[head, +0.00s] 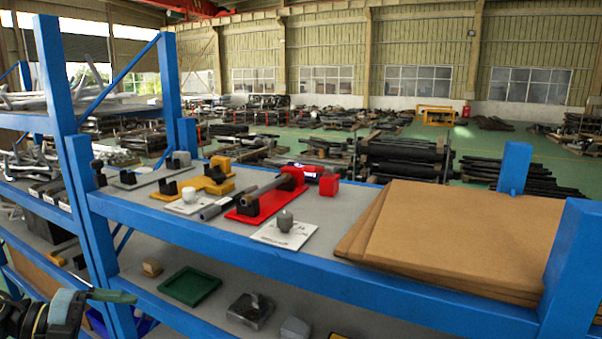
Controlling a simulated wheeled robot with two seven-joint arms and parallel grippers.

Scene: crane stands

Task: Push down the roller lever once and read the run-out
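A red stand (258,208) sits on the grey top shelf, with a dark block and a grey cylindrical shaft (264,188) lying across it. A taller red part (292,175) stands at its far end. Just behind is a small dark box with a lit purple display (312,171); its reading is too small to make out. A red block (329,186) is beside it. I cannot tell which part is the roller lever. My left gripper (112,296) is at the lower left, below and well apart from the stand; its opening is unclear. My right gripper is not in view.
A yellow stand (208,181) and a grey stand (143,175) are left of the red one. A white plate with a grey knob (285,225) is in front. Brown boards (465,235) cover the right. Blue posts (85,190) and the front rail (250,258) bound the shelf.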

